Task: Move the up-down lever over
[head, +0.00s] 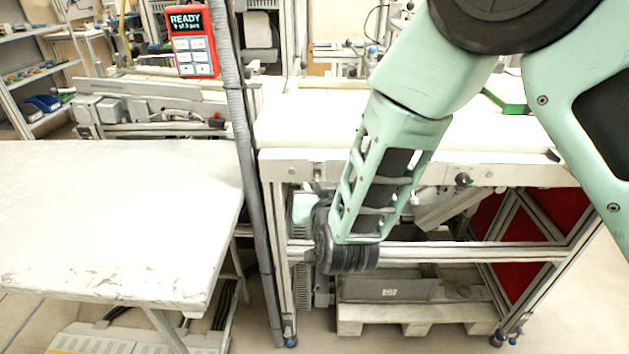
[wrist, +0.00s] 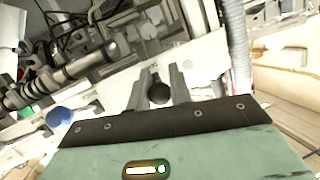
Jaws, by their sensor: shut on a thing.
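In the wrist view my gripper (wrist: 157,80) has its two grey fingers on either side of a dark round knob (wrist: 158,94), and it is shut on it. The knob looks like the end of the lever; the lever's shaft and its up or down position cannot be made out. In the head view my arm hangs down in front of the white bench, and the fingers and the held knob are hidden behind it or too small to tell.
A worn white table (head: 110,215) is at left. A grey post (head: 245,160) stands between them. A red panel (head: 193,45) reads "READY".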

